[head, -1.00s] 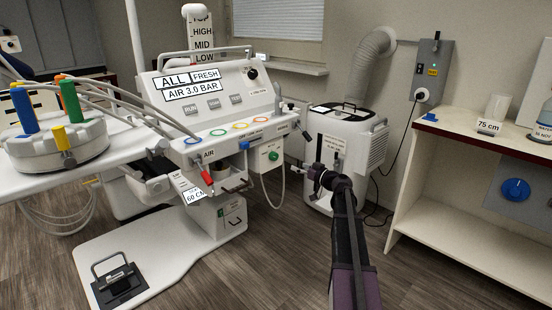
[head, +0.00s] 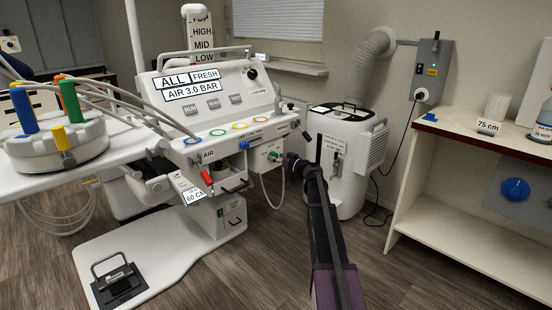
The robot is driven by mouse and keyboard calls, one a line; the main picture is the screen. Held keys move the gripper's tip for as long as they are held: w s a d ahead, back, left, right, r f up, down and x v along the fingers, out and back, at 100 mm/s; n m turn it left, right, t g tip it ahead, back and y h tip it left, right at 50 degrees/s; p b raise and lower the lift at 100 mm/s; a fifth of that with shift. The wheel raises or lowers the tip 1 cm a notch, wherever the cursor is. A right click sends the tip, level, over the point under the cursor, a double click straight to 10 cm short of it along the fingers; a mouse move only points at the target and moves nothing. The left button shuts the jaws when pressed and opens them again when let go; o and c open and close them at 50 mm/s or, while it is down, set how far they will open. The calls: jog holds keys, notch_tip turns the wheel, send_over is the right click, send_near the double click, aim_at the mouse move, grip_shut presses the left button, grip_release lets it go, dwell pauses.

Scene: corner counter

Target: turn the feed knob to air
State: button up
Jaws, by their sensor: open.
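A white box (head: 264,166) with a small green knob (head: 273,156) hangs at the right end of the white dental unit in the head view. Its lettering is too small to read, so I cannot tell whether this is the feed knob or where air is marked. My gripper (head: 287,160) is at the right side of this box, level with the green knob. It is open with nothing seen in it. The fingertips are small and dark, and I cannot tell whether they touch the box or knob.
A unit panel (head: 205,88) reads "AIR 3.0 BAR". A red-handled lever (head: 207,178) hangs below an "AIR" label. A white machine (head: 345,180) with a hose stands behind my arm. A counter (head: 440,132) is at the right, with a blue knob (head: 515,190) beneath.

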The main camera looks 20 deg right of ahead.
jog(key=shift+w+a, duration=0.15)
jog(key=c, duration=1.2)
jog(key=shift+o, duration=0.2)
